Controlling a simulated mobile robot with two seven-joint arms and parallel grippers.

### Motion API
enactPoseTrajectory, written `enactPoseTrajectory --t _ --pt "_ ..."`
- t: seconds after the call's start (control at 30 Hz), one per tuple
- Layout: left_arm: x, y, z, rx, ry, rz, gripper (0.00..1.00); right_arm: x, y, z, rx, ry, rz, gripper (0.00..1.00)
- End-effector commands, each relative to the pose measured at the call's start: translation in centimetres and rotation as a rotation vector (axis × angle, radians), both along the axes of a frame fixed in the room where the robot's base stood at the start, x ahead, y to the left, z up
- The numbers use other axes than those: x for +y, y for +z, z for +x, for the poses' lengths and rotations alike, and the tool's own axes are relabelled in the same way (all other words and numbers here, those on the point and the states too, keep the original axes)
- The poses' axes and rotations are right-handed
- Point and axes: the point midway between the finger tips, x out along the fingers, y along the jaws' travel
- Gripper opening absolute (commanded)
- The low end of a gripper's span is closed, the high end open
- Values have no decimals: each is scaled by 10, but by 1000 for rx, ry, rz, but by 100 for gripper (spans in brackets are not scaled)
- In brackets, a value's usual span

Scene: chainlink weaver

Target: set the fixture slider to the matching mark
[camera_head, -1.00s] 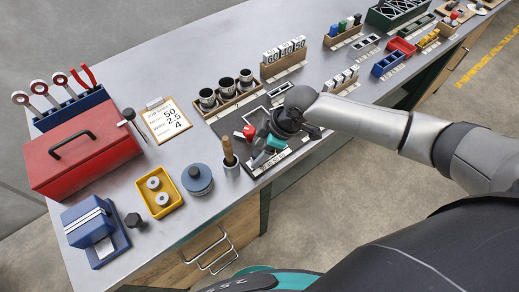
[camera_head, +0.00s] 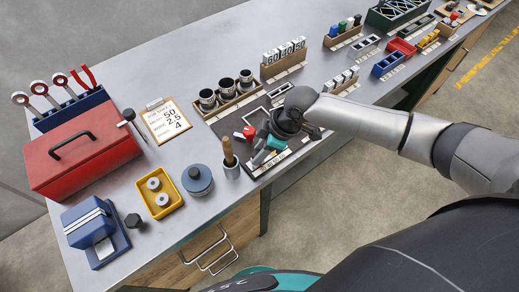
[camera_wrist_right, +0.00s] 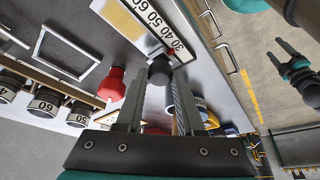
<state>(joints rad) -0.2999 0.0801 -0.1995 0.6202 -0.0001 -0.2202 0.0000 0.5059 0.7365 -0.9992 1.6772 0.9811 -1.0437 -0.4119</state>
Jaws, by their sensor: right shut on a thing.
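The fixture is a dark board (camera_head: 229,126) at the bench's front edge, partly hidden under my right arm. A pale scale strip (camera_wrist_right: 135,25) marked 30, 40, 50 and 60 shows in the right wrist view. A dark round slider knob (camera_wrist_right: 159,70) sits near its 30 end; the exact mark is unclear. My right gripper (camera_wrist_right: 160,80) has its fingers on either side of this knob, shut on it. In the head view the right gripper (camera_head: 262,151) is low over the board. My left gripper (camera_wrist_right: 286,56) appears apart from the bench, its fingers spread and empty.
A red knob (camera_head: 249,132) stands close beside the right gripper. A clipboard (camera_head: 165,119) reads 50 at its top. A wooden-handled tool in a cup (camera_head: 231,168) and a rack of dark cylinders (camera_head: 227,92) flank the board.

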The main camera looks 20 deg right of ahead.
Motion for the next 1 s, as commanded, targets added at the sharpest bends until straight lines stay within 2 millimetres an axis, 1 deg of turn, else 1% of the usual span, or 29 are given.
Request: enactPoseTrajectory --t 0.83,0.93,1.0 --pt "0 0 0 0 -1 0 68 0 0 0 2 0 0 0" --pt "0 2 0 0 -1 0 68 -7 0 2 3 -2 -2 0" --pt "0 4 0 0 -1 0 68 -15 1 5 2 -4 -2 0"
